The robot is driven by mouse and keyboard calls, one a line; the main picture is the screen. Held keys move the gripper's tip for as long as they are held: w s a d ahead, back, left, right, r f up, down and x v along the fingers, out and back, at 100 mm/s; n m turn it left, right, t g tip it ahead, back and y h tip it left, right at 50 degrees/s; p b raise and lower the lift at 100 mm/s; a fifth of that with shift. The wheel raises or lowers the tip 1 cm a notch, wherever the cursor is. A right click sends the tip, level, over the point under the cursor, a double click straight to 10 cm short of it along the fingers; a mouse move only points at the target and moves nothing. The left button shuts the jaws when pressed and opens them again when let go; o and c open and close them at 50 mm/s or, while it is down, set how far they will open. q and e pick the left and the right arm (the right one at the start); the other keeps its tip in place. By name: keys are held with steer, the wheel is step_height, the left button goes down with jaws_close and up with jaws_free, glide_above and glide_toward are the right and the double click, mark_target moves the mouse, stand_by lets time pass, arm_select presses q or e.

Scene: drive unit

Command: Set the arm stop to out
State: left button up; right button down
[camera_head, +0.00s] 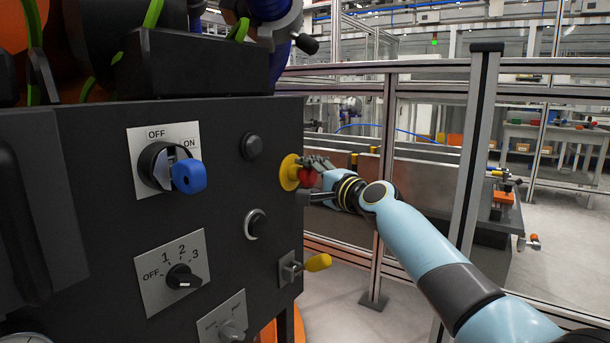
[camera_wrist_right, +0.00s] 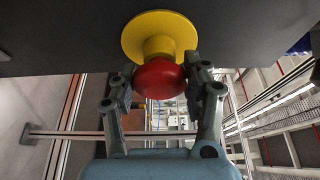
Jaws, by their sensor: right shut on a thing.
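The arm stop appears to be the red mushroom button (camera_head: 308,176) on a round yellow base (camera_head: 286,172), at the right side of the dark panel. It also shows in the right wrist view as a red knob (camera_wrist_right: 160,80) on a yellow disc and collar (camera_wrist_right: 158,36). My right gripper (camera_head: 311,179) is at the button, with one finger on each side of the red knob. It is shut on the knob, and the yellow base is clear of the fingers. Whether the knob is pressed in or out I cannot tell. My left gripper is not in view.
The dark panel (camera_head: 100,215) also bears a blue-handled OFF/ON switch (camera_head: 188,176), a black 1-2-3 selector (camera_head: 183,277), two round buttons and a yellow-tipped lever (camera_head: 318,262) below the red button. A metal fence post (camera_head: 474,150) stands behind my right arm.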

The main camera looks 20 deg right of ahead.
steer(key=c, duration=0.6)
jaws_free()
steer(key=shift+s+d, duration=0.1)
steer(key=shift+o, duration=0.2)
steer(key=v, duration=1.2)
